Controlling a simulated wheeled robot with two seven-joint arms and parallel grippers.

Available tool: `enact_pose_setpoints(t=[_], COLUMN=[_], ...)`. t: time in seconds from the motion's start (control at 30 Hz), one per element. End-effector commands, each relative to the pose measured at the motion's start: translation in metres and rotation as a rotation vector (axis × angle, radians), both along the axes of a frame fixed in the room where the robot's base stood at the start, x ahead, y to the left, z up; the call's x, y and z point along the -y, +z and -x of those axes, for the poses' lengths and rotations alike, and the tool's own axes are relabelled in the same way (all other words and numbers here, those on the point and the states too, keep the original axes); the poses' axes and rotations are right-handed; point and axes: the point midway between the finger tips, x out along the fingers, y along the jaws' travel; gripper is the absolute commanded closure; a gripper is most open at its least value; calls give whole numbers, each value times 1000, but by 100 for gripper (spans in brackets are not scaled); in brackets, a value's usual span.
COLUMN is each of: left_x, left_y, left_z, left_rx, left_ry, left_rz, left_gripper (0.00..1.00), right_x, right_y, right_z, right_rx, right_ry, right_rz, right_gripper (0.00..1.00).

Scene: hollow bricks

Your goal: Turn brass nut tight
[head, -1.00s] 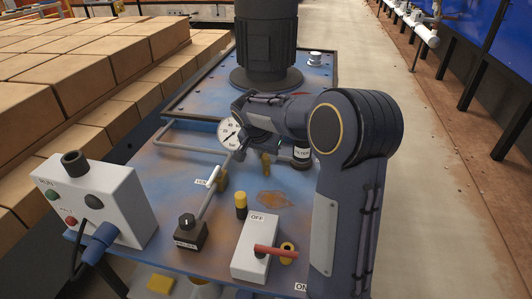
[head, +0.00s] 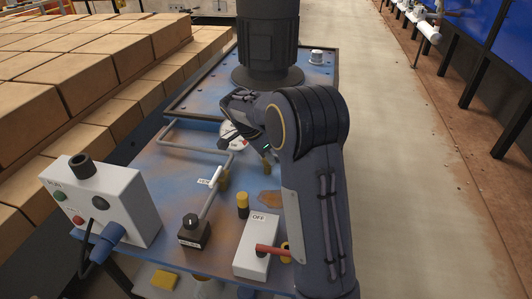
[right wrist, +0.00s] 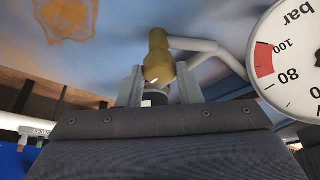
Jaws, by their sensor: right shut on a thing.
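The brass nut (right wrist: 158,72) shows in the right wrist view, on a brass fitting joined to a pale pipe. My right gripper (right wrist: 161,86) has one grey finger on either side of the nut and is shut on it. A black part with a white mark shows between the fingers below the nut. In the head view my right arm reaches over the blue bench and hides the fingertips. A brass fitting (head: 266,167) shows beside the wrist there. My left gripper is not in view.
A pressure gauge (right wrist: 296,62) is close beside the gripper; my arm partly covers it in the head view. On the bench (head: 165,180) stand a control box (head: 125,205), a black-based lever (head: 195,232) and a red-handled switch box (head: 256,248). A dark motor (head: 267,45) stands behind.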

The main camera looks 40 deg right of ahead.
Motion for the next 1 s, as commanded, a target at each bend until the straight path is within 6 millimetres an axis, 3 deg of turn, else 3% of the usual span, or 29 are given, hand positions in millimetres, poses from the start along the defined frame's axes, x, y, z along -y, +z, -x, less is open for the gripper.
enact_pose_setpoints(t=[0.37, 0.4, 0.57, 0.83, 1.0], left_x=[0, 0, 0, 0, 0], left_y=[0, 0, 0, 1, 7], left_z=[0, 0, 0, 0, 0], left_rx=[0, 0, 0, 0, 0], left_ry=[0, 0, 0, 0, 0], left_rz=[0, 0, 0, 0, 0], left_gripper=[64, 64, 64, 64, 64], right_x=[-1, 0, 0, -1, -7], right_y=[0, 0, 0, 1, 19], right_z=[0, 0, 0, 0, -2], right_rx=[2, 2, 1, 1, 3], right_ry=[-7, -7, -6, -5, -3], right_rz=[-2, -2, -1, -1, -1], right_gripper=[91, 66, 47, 47, 47])
